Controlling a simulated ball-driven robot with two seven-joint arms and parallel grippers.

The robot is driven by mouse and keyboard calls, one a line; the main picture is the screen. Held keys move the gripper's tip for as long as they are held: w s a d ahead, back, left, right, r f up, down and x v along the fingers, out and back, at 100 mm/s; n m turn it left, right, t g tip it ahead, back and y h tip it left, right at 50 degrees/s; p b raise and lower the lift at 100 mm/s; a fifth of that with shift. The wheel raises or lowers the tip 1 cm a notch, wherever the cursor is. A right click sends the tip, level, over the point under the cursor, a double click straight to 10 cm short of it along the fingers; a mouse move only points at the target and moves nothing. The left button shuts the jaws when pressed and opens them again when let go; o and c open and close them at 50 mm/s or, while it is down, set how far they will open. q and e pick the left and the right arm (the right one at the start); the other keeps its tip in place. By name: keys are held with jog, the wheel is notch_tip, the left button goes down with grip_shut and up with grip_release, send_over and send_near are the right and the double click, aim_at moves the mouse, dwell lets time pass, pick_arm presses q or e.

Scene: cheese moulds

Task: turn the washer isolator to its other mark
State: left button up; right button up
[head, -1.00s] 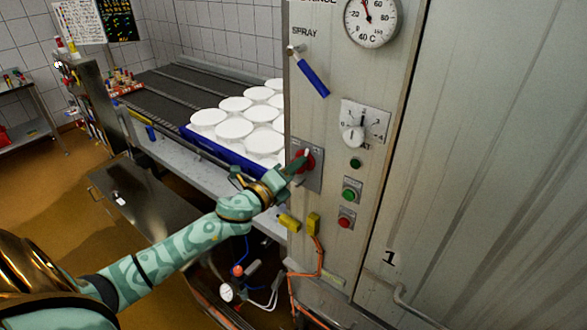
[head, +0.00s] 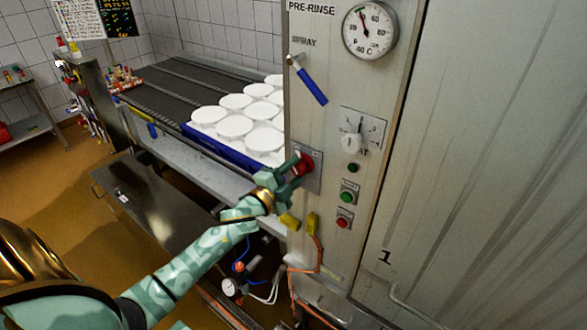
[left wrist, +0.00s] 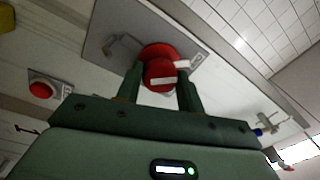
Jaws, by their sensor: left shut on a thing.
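The washer isolator is a red rotary knob (head: 304,164) on a grey plate (head: 313,181) on the washer's front panel. In the left wrist view the red knob (left wrist: 160,66) has a white bar across it and sits between my fingers. My left gripper (head: 291,172) is shut on the knob from the left, with its fingers partly hiding it in the head view. The marks on the plate cannot be read. My right gripper is not in view.
Beside the isolator are a green button (head: 348,196), a red button (head: 344,218), a white dial knob (head: 351,145) and a blue-handled spray lever (head: 311,86). A blue crate (head: 226,150) of white moulds stands left on the conveyor. Yellow plugs (head: 289,221) sit below.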

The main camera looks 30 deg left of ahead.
pick_arm(q)
jog(key=shift+n+p, duration=0.3)
jog(key=shift+n, duration=0.4)
jog(key=o, duration=1)
jog(key=shift+s+f, duration=0.1)
jog(key=s, duration=0.5)
jog(key=s+a+b, duration=0.1)
jog(key=s, duration=0.4)
jog(key=s+b, duration=0.1)
jog(key=s, duration=0.5)
jog(key=shift+a+f, duration=0.2)
jog(key=shift+f, duration=0.15)
jog(key=shift+f+n, duration=0.1)
jog(key=shift+n, duration=0.2)
